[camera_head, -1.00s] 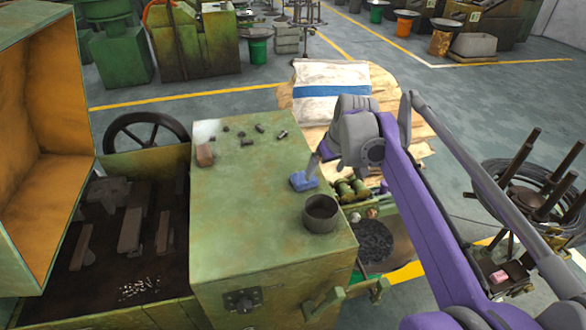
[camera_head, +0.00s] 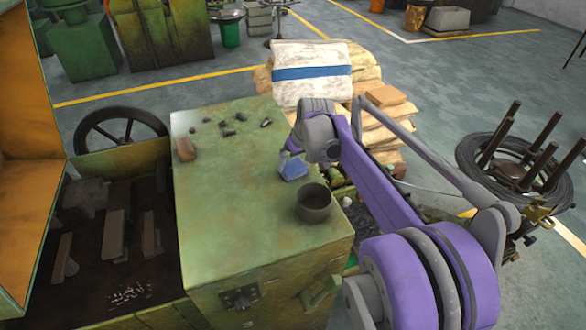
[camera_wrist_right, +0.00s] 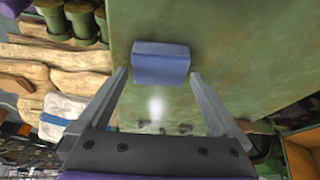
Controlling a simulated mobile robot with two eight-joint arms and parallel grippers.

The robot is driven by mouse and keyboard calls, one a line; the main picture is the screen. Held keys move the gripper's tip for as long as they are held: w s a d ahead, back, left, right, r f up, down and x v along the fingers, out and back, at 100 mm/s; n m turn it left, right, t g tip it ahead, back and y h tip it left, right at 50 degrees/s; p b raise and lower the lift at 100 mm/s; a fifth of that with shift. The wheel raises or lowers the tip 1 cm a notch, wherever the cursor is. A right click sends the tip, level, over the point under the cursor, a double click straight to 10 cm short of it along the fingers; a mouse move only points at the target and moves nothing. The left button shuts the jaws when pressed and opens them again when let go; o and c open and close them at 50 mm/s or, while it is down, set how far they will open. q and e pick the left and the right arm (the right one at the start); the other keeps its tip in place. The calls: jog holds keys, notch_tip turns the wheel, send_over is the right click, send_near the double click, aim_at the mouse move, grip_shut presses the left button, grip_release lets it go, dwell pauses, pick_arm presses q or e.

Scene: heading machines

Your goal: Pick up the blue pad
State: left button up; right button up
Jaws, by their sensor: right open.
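The blue pad (camera_head: 293,168) lies on the green machine top (camera_head: 228,215), near its right edge. In the right wrist view the blue pad (camera_wrist_right: 161,64) sits just ahead of and between the two open fingers. My right gripper (camera_head: 288,152) is above and behind the pad in the head view, its fingers mostly hidden by the wrist. In the wrist view the right gripper (camera_wrist_right: 162,85) is open and empty. I cannot tell whether the fingers touch the machine top. My left gripper is not in view.
A dark round cup (camera_head: 314,204) stands close in front of the pad. A brown block (camera_head: 186,149) and several small dark parts (camera_head: 228,132) lie at the back left of the top. Sacks (camera_head: 312,75) are piled behind. The middle of the top is clear.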

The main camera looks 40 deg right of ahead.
aim_at(294, 167)
jog(key=shift+x, duration=1.1)
jog(key=c, duration=1)
jog(key=shift+r, duration=0.1)
notch_tip(294, 167, up, 10)
